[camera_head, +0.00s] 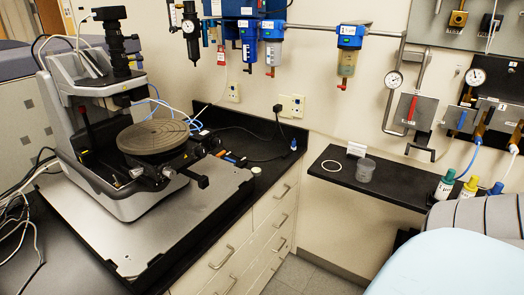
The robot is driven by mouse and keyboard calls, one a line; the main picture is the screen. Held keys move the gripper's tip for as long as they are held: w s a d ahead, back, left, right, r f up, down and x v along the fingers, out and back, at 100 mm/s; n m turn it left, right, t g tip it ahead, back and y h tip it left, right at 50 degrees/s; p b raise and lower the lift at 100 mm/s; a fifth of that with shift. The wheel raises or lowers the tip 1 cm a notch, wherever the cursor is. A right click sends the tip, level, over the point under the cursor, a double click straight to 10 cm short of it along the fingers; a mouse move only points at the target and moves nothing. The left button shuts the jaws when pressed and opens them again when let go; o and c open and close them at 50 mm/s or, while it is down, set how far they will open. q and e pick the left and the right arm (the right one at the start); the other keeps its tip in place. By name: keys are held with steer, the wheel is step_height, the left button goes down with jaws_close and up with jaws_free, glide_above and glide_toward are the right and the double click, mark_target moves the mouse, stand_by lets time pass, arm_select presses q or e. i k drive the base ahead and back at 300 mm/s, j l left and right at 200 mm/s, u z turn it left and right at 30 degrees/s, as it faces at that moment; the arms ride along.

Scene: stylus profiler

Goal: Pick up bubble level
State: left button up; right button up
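No thing shows clearly as a bubble level. A small round item with a pale top (256,171) sits at the right edge of the bench, beside the instrument's base plate. It may be the bubble level, but it is too small to tell. The stylus profiler (78,115) stands on the metal plate (103,226) at the left, with its round dark stage (153,137) facing up. Neither of my grippers is in view.
A black wall shelf (393,187) holds a white ring (332,166) and a grey cup (365,170). Blue-topped filters (349,50), gauges and valves line the wall. Cables lie at the far left. A grey-blue rounded surface (440,262) fills the lower right. The plate's front is clear.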

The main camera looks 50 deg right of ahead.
mark_target(257, 171)
steer(key=z, duration=1.5)
steer(key=i+l+u, duration=0.1)
